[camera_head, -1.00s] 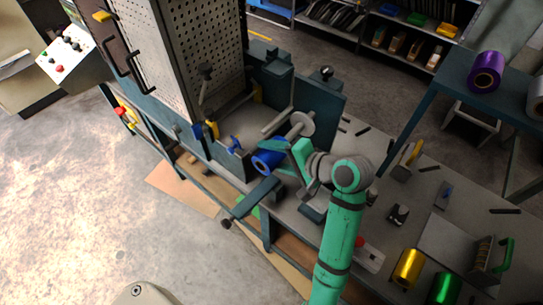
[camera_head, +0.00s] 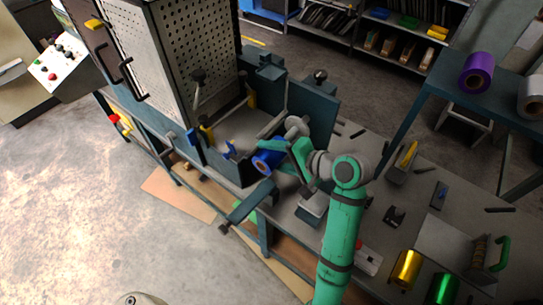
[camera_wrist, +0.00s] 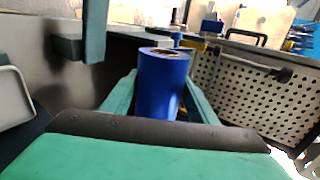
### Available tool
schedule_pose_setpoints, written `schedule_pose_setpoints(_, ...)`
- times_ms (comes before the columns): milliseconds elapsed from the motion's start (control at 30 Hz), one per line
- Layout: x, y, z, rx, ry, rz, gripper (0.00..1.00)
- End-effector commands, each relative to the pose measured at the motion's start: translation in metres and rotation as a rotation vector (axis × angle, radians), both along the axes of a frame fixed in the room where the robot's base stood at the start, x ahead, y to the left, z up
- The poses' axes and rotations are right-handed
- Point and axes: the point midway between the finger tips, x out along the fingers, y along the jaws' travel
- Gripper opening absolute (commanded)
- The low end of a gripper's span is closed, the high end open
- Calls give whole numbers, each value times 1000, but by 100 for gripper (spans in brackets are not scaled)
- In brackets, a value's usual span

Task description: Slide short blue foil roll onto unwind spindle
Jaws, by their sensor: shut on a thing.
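The short blue foil roll (camera_head: 266,160) is held in my gripper (camera_head: 284,158), beside the blue-grey machine stand. In the wrist view the blue roll (camera_wrist: 161,88) sits between the two green fingers, its open core end facing away from my wrist. A pale grey spindle with a round disc (camera_head: 296,125) shows just beyond my gripper in the head view. My gripper and wrist partly cover it. I cannot tell whether the roll touches the spindle.
A perforated guard (camera_head: 172,60) stands left of the stand. Blue handles (camera_head: 230,148) are close to the roll. A purple roll (camera_head: 477,72) lies on the side table.

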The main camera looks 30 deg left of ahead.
Motion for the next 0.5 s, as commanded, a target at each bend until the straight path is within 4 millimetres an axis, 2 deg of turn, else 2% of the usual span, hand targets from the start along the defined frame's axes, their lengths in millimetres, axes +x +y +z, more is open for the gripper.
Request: schedule_pose_setpoints(500, 11, -1, 1, 1, -2, 1, 21)
